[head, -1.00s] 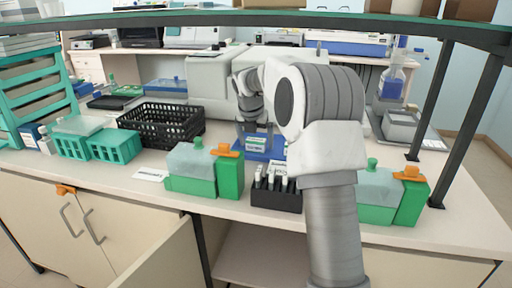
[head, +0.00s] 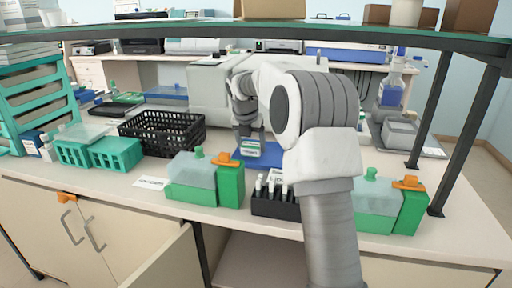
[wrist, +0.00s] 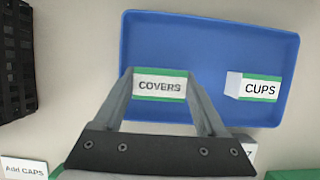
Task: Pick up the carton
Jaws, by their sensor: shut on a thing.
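A small white and green carton labelled COVERS (wrist: 160,87) is between my gripper's fingertips (wrist: 160,76) in the wrist view, with both fingers closed against its sides. In the head view the carton (head: 250,149) hangs under my gripper (head: 248,136) over the blue tray (head: 244,160). It looks larger than the other carton in the wrist view, so it seems raised above the tray (wrist: 215,30). A second carton labelled CUPS (wrist: 260,89) lies in the right part of the tray. My arm hides it in the head view.
A black basket (head: 162,132) stands left of the tray. Green-based staining containers (head: 192,180) (head: 372,205) and a black rack (head: 274,207) stand along the front edge. A shelf (head: 200,28) crosses above the bench. An Add CAPS label (wrist: 24,168) lies on the bench.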

